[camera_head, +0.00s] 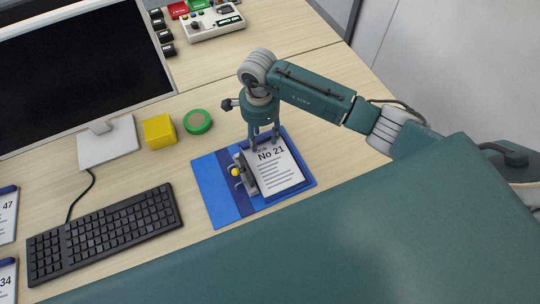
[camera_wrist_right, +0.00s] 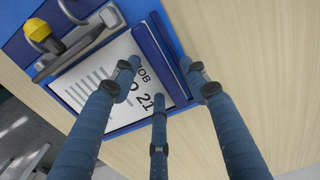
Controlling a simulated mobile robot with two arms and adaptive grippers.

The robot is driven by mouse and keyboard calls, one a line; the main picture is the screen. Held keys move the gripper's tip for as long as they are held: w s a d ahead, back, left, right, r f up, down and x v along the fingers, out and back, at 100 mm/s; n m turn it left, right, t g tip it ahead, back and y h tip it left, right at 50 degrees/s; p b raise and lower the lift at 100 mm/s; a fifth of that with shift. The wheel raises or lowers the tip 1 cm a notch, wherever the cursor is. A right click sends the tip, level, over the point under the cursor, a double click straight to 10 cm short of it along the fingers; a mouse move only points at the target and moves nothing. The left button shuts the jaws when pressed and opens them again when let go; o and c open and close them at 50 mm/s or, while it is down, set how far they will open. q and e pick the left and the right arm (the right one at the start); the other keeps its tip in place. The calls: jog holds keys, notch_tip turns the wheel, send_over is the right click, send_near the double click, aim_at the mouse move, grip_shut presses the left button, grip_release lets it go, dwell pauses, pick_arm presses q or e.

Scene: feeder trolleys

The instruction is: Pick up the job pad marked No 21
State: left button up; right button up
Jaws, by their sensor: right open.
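The job pad marked No 21 (camera_head: 279,174) is a white printed sheet with a dark blue edge. It lies on an open blue folder (camera_head: 213,187), beside a metal clip with a yellow knob (camera_head: 236,172). In the right wrist view the pad (camera_wrist_right: 95,90) shows "JOB" and "21", partly covered by a finger. My right gripper (camera_head: 263,141) points down over the pad's top edge. Its three fingers (camera_wrist_right: 157,88) are spread apart, with a dark blue bar (camera_wrist_right: 152,45) between them. Whether they touch the pad I cannot tell. My left gripper is not in view.
A yellow block (camera_head: 159,131) and a green round object (camera_head: 198,121) stand behind the folder. A keyboard (camera_head: 104,232) and monitor (camera_head: 85,70) are on the left. Pads marked 47 (camera_head: 7,215) and 34 (camera_head: 7,281) lie at the left edge. A control box (camera_head: 213,23) is at the back.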

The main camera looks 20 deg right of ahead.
jog(key=shift+f, duration=0.3)
grip_shut()
jog(key=shift+r, duration=0.1)
